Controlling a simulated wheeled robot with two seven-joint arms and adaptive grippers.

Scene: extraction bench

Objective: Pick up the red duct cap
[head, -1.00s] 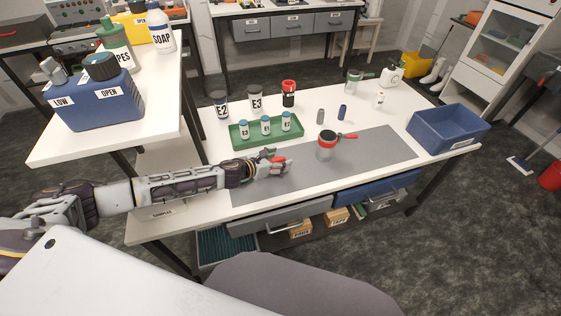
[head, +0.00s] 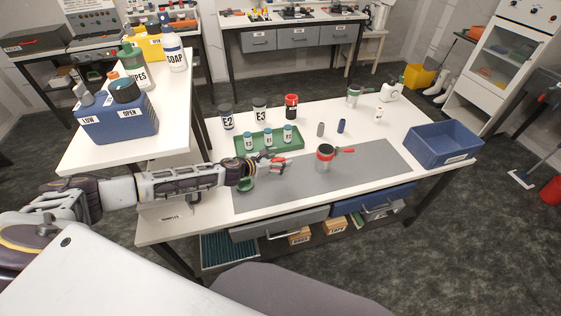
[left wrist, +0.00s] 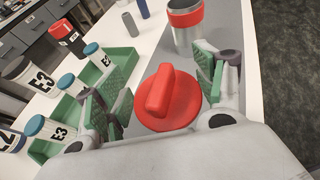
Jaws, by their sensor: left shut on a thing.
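The red duct cap (left wrist: 165,97) is a round red disc with a raised bar grip, between my left gripper's green-padded fingers in the left wrist view. My left gripper (head: 278,165) is shut on it above the grey mat, in front of the green tray. In the head view the cap (head: 281,162) is small and partly covered by the fingers. My right gripper is in neither view.
A jar with a red band (head: 325,160) stands on the grey mat (head: 375,160) right of my gripper. The green tray (head: 254,147) holds several small vials. A blue bin (head: 443,146) stands at the right end.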

